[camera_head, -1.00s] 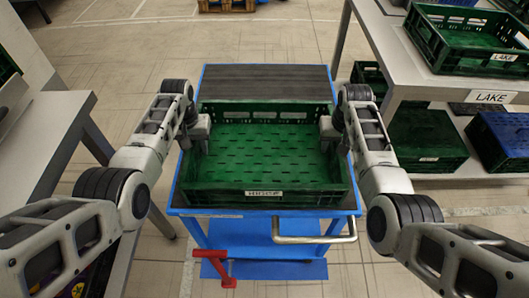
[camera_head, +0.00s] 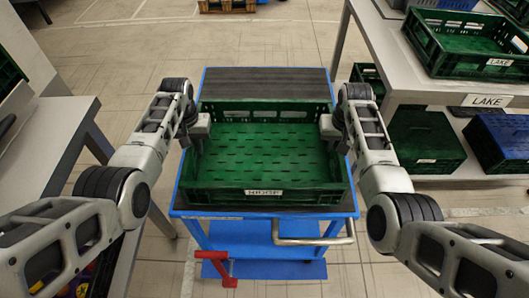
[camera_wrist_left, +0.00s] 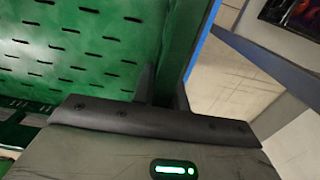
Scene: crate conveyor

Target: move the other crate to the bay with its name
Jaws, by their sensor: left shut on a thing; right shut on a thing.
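A green crate (camera_head: 264,192) sits on the blue cart (camera_head: 264,230) in front of me, empty, with a small white label on its near wall that is too small to read surely. My left gripper (camera_head: 201,128) is shut on the crate's left wall. In the left wrist view, its fingers (camera_wrist_left: 163,88) straddle the green wall. My right gripper (camera_head: 327,128) is shut on the crate's right wall. Another green crate (camera_head: 497,62), labelled LAKE, stands on the right table above a shelf sign (camera_head: 488,100) that also reads LAKE.
The right table (camera_head: 440,90) has a green crate (camera_head: 424,140) and a blue crate (camera_head: 501,138) on its lower shelf. A grey table (camera_head: 45,140) stands at the left. The cart has a red lever (camera_head: 222,265) and a metal handle (camera_head: 315,239). Open floor lies beyond the cart.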

